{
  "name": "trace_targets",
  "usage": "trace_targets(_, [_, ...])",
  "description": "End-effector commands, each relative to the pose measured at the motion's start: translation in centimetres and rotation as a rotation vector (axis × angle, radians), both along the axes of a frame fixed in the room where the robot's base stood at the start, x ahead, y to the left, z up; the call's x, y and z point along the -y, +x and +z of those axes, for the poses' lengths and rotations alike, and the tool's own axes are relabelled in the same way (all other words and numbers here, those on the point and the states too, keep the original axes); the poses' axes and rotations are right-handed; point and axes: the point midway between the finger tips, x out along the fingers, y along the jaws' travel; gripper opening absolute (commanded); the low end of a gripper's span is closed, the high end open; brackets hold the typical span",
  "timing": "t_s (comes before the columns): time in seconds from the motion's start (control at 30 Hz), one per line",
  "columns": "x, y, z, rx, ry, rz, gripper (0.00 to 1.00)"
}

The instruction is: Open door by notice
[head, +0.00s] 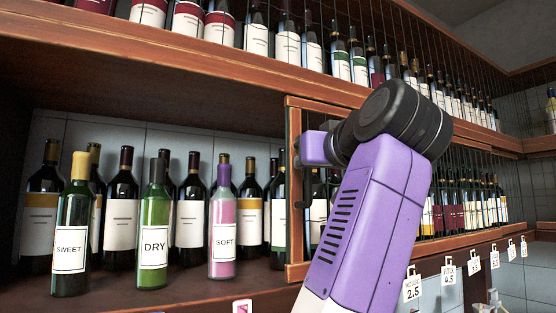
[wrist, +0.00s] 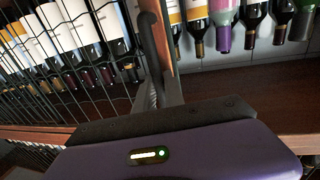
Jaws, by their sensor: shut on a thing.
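A wood-framed wire-grid door (head: 294,240) stands in front of the right part of the middle shelf, and its upright left stile shows in the head view. The stile also shows in the wrist view (wrist: 163,32), with a dark handle (wrist: 154,48) along it. My gripper (head: 312,149) is at this stile, about halfway up, and is shut on the door handle. No notice on the door can be made out.
Left of the door the shelf is uncovered. Bottles labelled SWEET (head: 70,248), DRY (head: 153,247) and SOFT (head: 223,241) stand at its front, with more bottles behind. Price tags (head: 448,276) hang along the lower right rail. A wired upper shelf (head: 240,60) holds more bottles.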

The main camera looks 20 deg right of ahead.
Motion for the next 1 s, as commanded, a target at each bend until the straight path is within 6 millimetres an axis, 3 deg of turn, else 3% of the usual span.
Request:
trace_targets(0.2, [1.61, 0.40, -0.15, -0.004, 0.001, -0.002, 0.00])
trace_targets(0.57, [1.64, 0.46, -0.15, -0.004, 0.001, 0.000, 0.00])
trace_targets(0.6, [1.63, 0.46, -0.15, -0.004, 0.001, 0.000, 0.17])
trace_targets(0.63, [1.63, 0.46, -0.15, -0.004, 0.001, 0.000, 0.22])
trace_targets(1.0, [1.62, 0.05, -0.11, -0.001, 0.000, 0.000, 0.22])
